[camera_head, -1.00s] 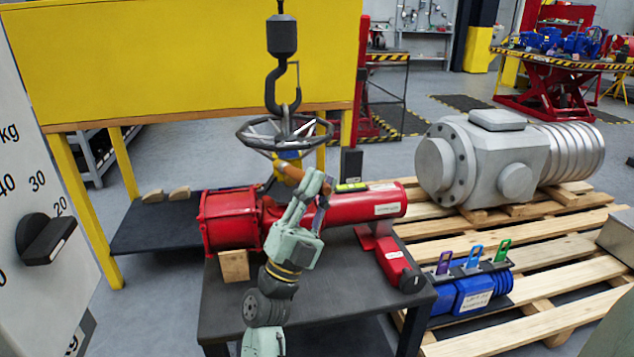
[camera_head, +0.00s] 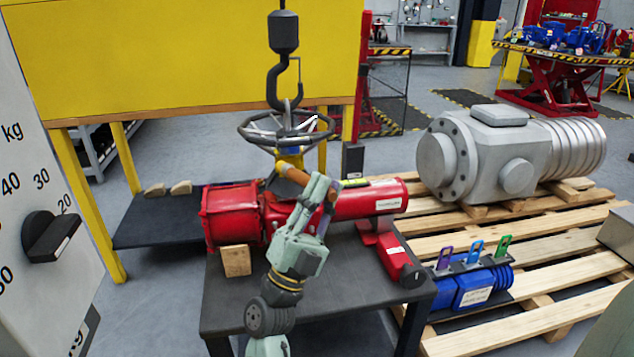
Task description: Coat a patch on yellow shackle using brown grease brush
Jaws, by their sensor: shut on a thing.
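My gripper (camera_head: 318,192), on the pale green arm, is shut on the brown grease brush (camera_head: 327,178), in front of the red actuator. The yellow shackle (camera_head: 289,162) appears as a small yellow part under the handwheel, partly hidden by the rim and my gripper. The brush looks close to the shackle on its right; I cannot tell whether they touch.
A dark hook (camera_head: 285,92) hangs over the grey handwheel (camera_head: 250,135). The red actuator (camera_head: 233,212) lies on a dark table (camera_head: 345,272) beside a wooden block (camera_head: 236,260). A pallet (camera_head: 560,237) at right carries a grey valve body (camera_head: 490,160) and blue cylinder (camera_head: 480,289).

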